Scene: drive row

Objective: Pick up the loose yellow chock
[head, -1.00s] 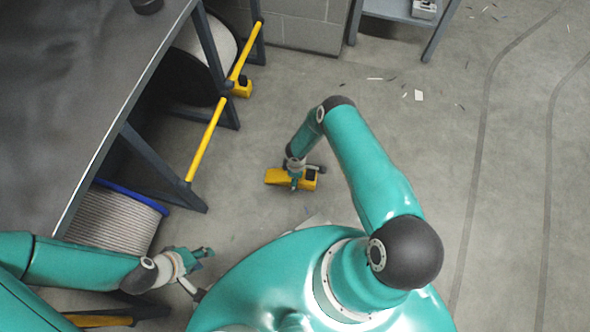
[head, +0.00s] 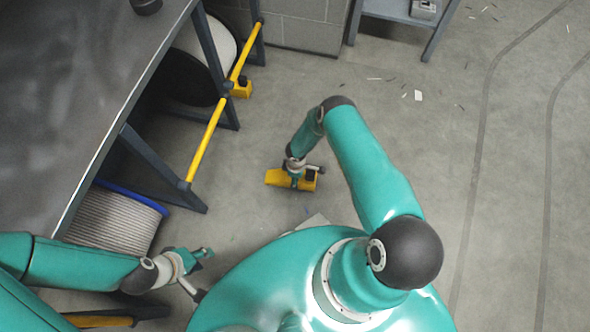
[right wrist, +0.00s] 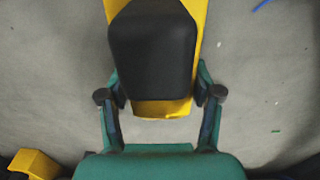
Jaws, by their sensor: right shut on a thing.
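The loose yellow chock (head: 278,178) has a black pad on top and is on or just above the concrete floor, in the middle of the head view. My right gripper (head: 296,182) is over it, pointing down, and covers part of it. In the right wrist view the chock (right wrist: 165,107) lies between the two fingers of my right gripper (right wrist: 159,85), which is shut on it. My left gripper (head: 203,273) is open and empty, low at the left of the head view.
A steel-topped bench (head: 80,95) stands at the left, with cable drums (head: 118,220) under it and a yellow bar (head: 208,140) along its front. Another yellow block (head: 242,89) sits by that bar. A grey table (head: 400,12) is at the back.

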